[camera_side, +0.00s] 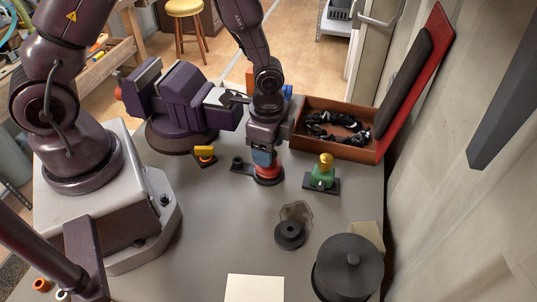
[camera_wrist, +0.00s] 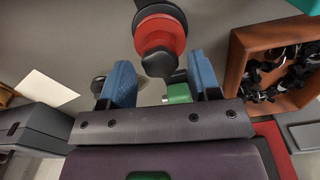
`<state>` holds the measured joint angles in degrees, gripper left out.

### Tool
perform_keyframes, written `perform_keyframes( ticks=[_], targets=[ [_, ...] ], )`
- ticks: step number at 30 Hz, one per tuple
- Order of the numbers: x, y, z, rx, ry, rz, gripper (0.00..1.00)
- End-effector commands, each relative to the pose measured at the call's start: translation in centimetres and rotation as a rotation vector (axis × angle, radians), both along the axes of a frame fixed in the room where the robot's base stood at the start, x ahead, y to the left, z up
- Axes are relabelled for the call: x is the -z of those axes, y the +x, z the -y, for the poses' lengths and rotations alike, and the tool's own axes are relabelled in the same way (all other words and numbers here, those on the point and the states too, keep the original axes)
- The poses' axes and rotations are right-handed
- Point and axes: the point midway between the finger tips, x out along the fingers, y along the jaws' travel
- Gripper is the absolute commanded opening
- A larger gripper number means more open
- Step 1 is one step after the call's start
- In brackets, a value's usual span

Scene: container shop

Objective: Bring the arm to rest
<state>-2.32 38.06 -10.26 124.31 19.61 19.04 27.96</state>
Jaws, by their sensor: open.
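My gripper (camera_side: 264,160) is open, with its blue fingertips just above a red and black round piece (camera_side: 268,173) on a dark base on the bench. In the wrist view, the two blue fingers of my gripper (camera_wrist: 162,72) stand apart with nothing held between them. The red and black piece (camera_wrist: 162,35) lies ahead of the fingertips, its black knob close to the gap. I cannot tell whether a finger touches it. A green part (camera_wrist: 179,93) shows between the fingers, partly hidden. My arm reaches over the bench (camera_side: 215,225).
An orange-brown box (camera_side: 340,151) with a raised red lid holds dark items. A green piece with a yellow knob (camera_side: 323,174) stands right of my gripper. A purple vise (camera_side: 182,105) is at left. A black lidded pot (camera_side: 348,268) stands at front right.

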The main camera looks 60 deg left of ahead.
Motion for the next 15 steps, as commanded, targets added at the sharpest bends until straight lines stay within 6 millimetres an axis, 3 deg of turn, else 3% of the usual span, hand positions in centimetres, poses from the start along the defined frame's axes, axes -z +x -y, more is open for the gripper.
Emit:
perform_keyframes(
  ticks=[3, 8, 15],
  targets=[
    [0.01, 0.01, -0.01, 0.144, 0.0, 0.0, 0.57],
    [0.01, -0.01, 0.01, 0.141, 0.001, -0.001, 0.57],
    [0.02, -0.02, 0.0, -0.038, 0.002, -0.001, 0.57]
  ],
)
